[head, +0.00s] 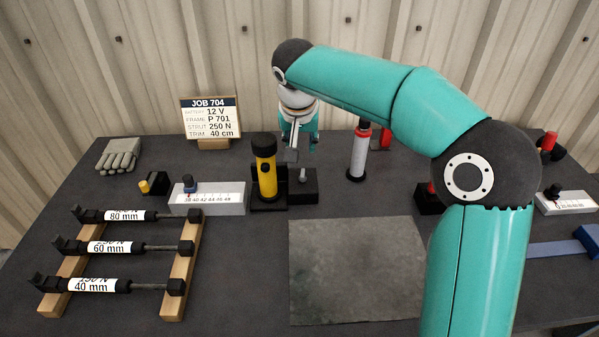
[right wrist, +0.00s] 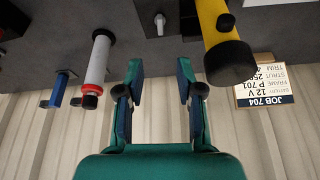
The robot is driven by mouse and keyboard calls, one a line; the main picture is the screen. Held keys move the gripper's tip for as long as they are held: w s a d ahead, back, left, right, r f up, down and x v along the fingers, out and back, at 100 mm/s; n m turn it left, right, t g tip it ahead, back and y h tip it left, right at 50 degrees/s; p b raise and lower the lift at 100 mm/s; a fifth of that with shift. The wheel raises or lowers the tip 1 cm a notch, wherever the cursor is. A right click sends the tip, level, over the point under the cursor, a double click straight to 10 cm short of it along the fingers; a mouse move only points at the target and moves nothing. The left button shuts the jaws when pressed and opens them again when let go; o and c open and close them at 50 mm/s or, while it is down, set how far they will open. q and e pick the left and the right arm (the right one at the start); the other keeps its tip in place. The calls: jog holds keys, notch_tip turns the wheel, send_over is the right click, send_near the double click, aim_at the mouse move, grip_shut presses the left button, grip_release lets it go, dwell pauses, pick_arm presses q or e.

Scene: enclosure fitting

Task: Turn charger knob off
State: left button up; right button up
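The charger (head: 268,199) is a black dock near the back of the table, with a yellow and black flashlight (head: 265,168) standing upright in it. On its right is a dark box (head: 306,191) with a small light-grey knob (head: 303,175) on top. The knob also shows in the right wrist view (right wrist: 160,20), lined up between the fingers. My right gripper (head: 302,151) is above the knob, apart from it. In the right wrist view my right gripper (right wrist: 160,70) is open and empty. The knob's markings are too small to read. My left gripper is out of view.
A white cylinder with a red band (head: 358,155) stands right of the box. A white scale block (head: 207,199) is left of the charger. The job sign (head: 210,117) stands behind. A grey mat (head: 355,270) lies bare in front. Labelled struts (head: 105,247) rest on a wooden rack.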

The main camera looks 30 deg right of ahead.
aim_at(302, 173)
jog(key=p+x, duration=0.1)
jog(key=x, duration=1.3)
jog(key=shift+f, duration=0.35)
jog(key=shift+w, duration=0.1)
grip_shut()
